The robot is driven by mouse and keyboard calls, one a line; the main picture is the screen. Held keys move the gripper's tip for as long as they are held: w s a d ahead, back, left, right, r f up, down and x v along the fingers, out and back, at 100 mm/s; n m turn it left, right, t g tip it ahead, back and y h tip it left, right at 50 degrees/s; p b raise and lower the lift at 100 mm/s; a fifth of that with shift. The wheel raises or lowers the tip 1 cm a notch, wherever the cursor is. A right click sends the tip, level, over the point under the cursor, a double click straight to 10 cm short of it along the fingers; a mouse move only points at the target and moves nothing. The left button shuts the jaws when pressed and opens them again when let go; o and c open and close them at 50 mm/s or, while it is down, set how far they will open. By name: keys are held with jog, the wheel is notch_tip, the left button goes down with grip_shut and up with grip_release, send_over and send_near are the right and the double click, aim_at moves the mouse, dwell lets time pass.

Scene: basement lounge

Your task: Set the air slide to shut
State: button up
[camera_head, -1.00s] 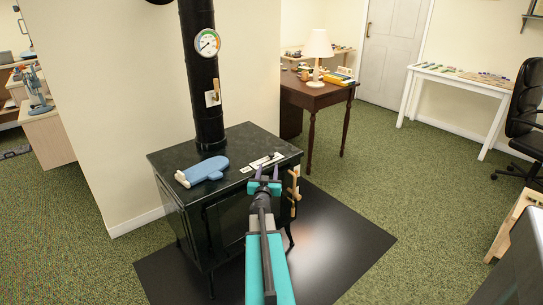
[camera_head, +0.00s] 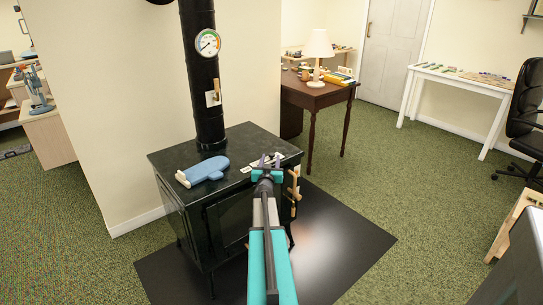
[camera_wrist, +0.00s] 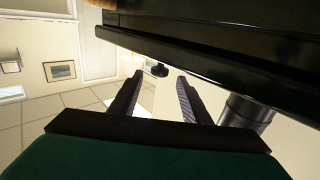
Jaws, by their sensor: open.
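A pale plate with dark marks (camera_head: 258,162) lies on the front right of the black stove's top (camera_head: 240,140); it looks like the air slide's plate, but its setting is too small to read. My gripper (camera_head: 268,162) is over the stove's front right edge, in front of this plate and partly hiding it. In the wrist view my gripper (camera_wrist: 158,82) is open, with nothing between its fingers. That view looks upside down, with the stove's dark edge (camera_wrist: 215,58) close to the fingers. A small dark knob-like shape (camera_wrist: 158,70) shows beyond the fingertips; I cannot tell what it is.
A blue oven mitt (camera_head: 205,170) lies left on the stove top. The stove pipe (camera_head: 207,110) carries a round gauge (camera_head: 207,42) and a plate with a handle (camera_head: 214,93). Wooden handles (camera_head: 294,190) stand at the stove's right front. A brown table (camera_head: 310,95) stands behind.

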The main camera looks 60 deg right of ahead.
aim_at(271, 156)
jog(key=shift+x, duration=2.55)
grip_shut()
